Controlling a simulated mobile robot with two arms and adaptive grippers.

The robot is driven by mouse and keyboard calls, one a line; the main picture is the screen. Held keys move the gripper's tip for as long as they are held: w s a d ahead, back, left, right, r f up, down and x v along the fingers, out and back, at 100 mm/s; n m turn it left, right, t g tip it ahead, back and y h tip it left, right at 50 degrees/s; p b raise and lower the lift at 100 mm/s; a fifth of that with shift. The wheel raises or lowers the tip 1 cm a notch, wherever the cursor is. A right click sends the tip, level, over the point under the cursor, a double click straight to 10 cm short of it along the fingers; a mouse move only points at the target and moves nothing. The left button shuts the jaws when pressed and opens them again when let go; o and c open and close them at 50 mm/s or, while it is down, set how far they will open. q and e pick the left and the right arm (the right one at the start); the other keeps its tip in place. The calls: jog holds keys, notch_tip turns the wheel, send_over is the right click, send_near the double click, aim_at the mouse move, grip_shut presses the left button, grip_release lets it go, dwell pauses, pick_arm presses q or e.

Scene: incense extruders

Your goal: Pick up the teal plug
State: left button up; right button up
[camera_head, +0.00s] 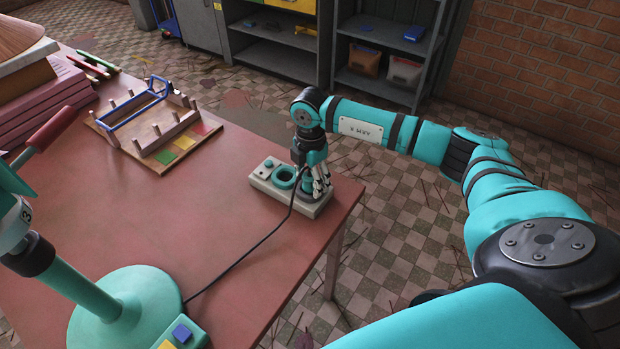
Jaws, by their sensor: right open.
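A pale block (262,183) lies at the right corner of the table. It bears a teal ring (284,176) with a dark opening and a small teal knob (268,163). A teal piece (308,183), which looks like the teal plug, stands at the block's right end, partly hidden by my gripper. My right gripper (317,186) points down over that end, its fingers open around or just beside the teal piece. I cannot tell whether they touch it. My left gripper is out of view.
A black cable (245,255) runs from near the block across the red table (225,215). A teal stand (130,305) with a red-handled lever (52,130) is at front left. A wooden rack (150,135) with a blue frame stands farther back. The middle is otherwise clear.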

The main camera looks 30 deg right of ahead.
jog(key=shift+f, duration=0.4)
jog(key=shift+c, duration=0.2)
jog(key=c, duration=1.1)
jog(key=shift+c, duration=0.4)
jog(key=shift+r, duration=0.15)
